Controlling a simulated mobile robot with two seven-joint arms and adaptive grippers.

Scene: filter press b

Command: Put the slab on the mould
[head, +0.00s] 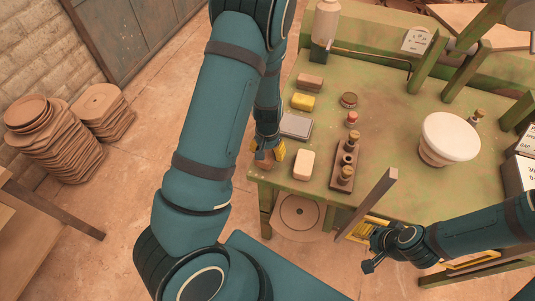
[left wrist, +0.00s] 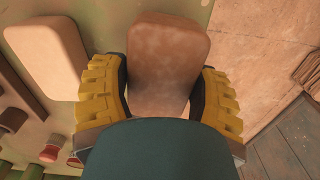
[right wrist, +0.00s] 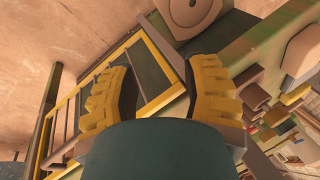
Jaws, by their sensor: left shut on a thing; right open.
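My left gripper (head: 266,156) is at the table's left front corner, partly hidden by my own arm. It is shut on a brown, round-cornered slab (left wrist: 165,60), which shows between its fingers in the left wrist view. A cream, round-cornered block (head: 304,165), perhaps the mould, lies on the green table just right of that gripper. It also shows left of the slab in the left wrist view (left wrist: 45,62). A white round bowl-like form (head: 450,138) stands further right; I cannot tell which is the mould. My right gripper (head: 362,229) is open and empty at the front edge.
The green table (head: 400,110) carries a grey flat block (head: 296,126), a yellow sponge (head: 303,102), a brown block (head: 309,82) and a wooden rack (head: 345,165) with stoppered bottles. A wooden post (head: 375,200) rises beside my right gripper. The table's middle is fairly clear.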

